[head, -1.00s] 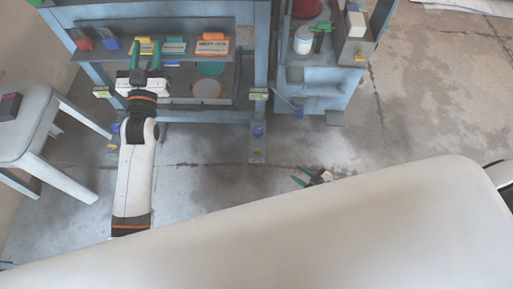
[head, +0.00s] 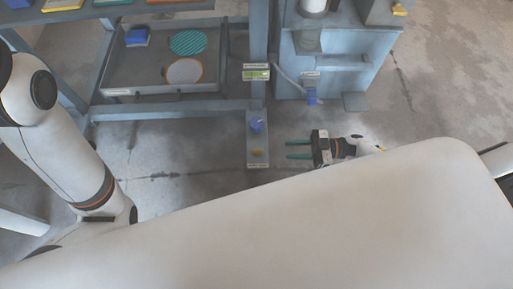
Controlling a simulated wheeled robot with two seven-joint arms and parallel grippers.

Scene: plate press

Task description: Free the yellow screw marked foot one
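A small yellow screw (head: 257,152) sits low on the blue-grey foot (head: 256,138) of the press frame's right post. A small label beside it is too small to read. A blue knob (head: 256,125) is higher on the same foot. My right gripper (head: 288,149) is to the right of the screw, its two green fingers apart and pointing left at about the screw's height in the picture. A gap shows between the fingertips and the foot, and nothing is between the fingers. My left arm rises at the left edge; its gripper is out of view.
A drawer-like tray (head: 122,88) holds a blue block (head: 137,36), a green striped disc (head: 188,43) and a pale orange-rimmed disc (head: 184,71). A blue-grey cabinet (head: 345,75) with a blue clip (head: 311,95) stands at the right. Bare floor (head: 200,140) lies left of the foot.

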